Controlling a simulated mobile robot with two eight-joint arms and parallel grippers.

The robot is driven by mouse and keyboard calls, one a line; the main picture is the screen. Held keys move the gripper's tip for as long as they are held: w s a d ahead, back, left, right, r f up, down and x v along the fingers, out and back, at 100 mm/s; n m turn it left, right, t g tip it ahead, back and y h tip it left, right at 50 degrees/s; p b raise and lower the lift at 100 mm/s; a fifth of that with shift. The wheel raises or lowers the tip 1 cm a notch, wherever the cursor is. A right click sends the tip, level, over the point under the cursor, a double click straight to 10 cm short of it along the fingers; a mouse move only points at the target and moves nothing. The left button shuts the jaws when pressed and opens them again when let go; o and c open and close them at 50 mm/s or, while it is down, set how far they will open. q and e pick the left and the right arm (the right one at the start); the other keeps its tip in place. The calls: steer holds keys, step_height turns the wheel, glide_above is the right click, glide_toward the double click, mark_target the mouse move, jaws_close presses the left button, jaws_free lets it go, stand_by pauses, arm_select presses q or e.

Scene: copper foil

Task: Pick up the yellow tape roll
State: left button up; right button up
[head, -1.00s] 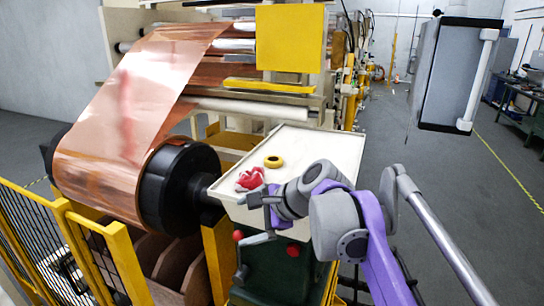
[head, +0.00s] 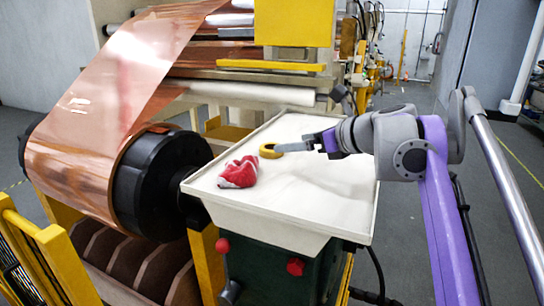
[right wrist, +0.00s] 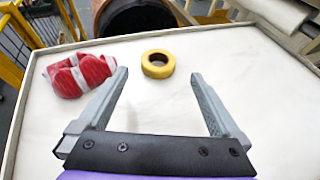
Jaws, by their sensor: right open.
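My right gripper (head: 288,147) reaches in from the right, low over the tray. In the right wrist view its two fingers (right wrist: 157,75) are wide apart with nothing between them. In the head view a finger overlaps the roll's right side; I cannot tell whether they touch. My left gripper is not in view.
A crumpled red and white cloth (head: 239,172) lies on the tray left of the roll, beside the left finger in the wrist view (right wrist: 80,75). A copper foil roll (head: 80,140) on a black core stands left of the tray. The tray's front is clear.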

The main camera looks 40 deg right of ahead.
mark_target(267, 146)
steer(key=x, duration=0.9)
steer(key=shift+w+a, duration=0.1)
steer(key=shift+c, duration=0.2)
steer(key=c, duration=1.3)
